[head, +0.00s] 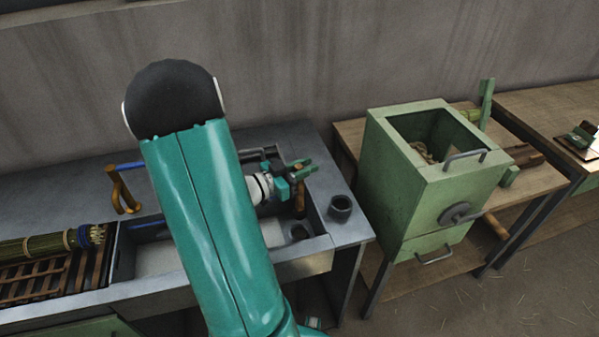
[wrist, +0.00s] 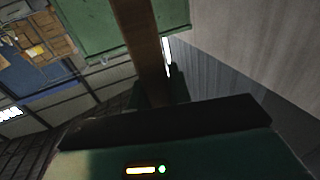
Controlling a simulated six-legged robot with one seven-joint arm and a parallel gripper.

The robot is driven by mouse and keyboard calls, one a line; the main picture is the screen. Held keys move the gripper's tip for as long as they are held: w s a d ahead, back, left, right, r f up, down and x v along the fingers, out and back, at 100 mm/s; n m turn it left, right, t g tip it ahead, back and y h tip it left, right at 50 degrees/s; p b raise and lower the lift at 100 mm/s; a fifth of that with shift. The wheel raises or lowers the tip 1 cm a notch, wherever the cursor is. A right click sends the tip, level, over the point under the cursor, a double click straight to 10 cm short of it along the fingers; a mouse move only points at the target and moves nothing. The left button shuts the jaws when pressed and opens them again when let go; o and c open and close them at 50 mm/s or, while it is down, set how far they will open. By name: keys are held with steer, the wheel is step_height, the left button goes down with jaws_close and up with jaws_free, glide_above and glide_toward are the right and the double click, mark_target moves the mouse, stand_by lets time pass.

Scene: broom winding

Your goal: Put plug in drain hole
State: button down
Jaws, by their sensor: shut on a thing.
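My gripper (head: 305,168) is over the right part of the grey sink (head: 305,268). It is shut on a brown wooden bar, which runs up from between the fingers in the wrist view (wrist: 140,45). An orange-brown upright piece below the fingers in the head view (head: 300,203) looks like the same bar; I cannot tell whether it is the plug. A dark round fitting (head: 299,232) sits inside the sink's right end, apart from the gripper; whether it is the drain hole is unclear. My arm hides much of the basin.
A dark cup-like piece (head: 340,207) stands on the sink's right ledge. An orange tap (head: 122,190) with blue parts is at the left. A green box (head: 410,190) stands on a table to the right.

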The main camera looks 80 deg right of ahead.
steer(key=shift+f, duration=1.95)
glide_above(304, 208)
steer(key=d, duration=0.1)
steer(key=shift+f, duration=2.15)
steer(key=shift+w+a, duration=0.1)
steer(key=shift+w, duration=0.05)
steer(key=shift+f, duration=0.6)
steer(key=c, duration=1.6)
jaws_free()
steer(key=shift+o, duration=0.2)
